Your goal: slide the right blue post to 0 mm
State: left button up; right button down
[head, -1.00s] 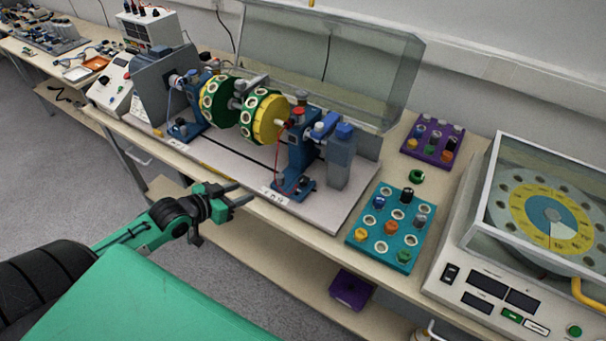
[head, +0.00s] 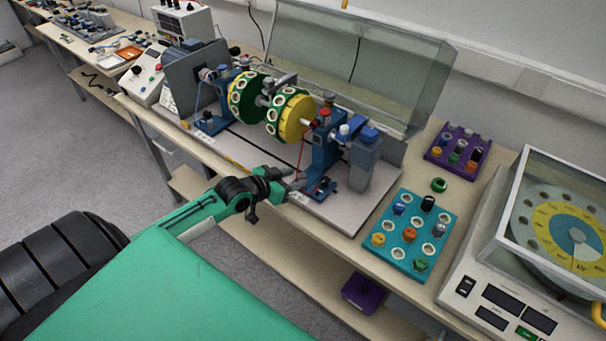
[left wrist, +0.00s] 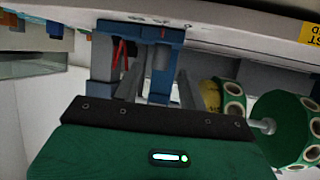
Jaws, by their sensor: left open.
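The right blue post (head: 325,150) stands upright at the right end of the rotor rig, on a blue foot (head: 318,188) near the base plate's front edge. In the left wrist view the blue post (left wrist: 161,75) shows between and behind my fingers, and its foot (left wrist: 140,32) is at the top. My left gripper (head: 294,177) is open and empty, just in front of the foot; it also shows in the left wrist view (left wrist: 156,85). I cannot tell whether the fingers touch the post. The scale reading is too small to read. My right gripper is not in view.
A left blue post (head: 217,105) and green and yellow discs (head: 290,118) stand on the rig, under a raised clear cover (head: 350,65). A teal tray (head: 410,232) and a purple tray (head: 440,160) lie to the right. A balancing machine (head: 500,290) stands at far right.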

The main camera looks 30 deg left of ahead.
aim_at(300, 176)
pick_arm(q)
jog(key=shift+x, duration=2.2)
jog(key=shift+c, duration=0.2)
grip_shut()
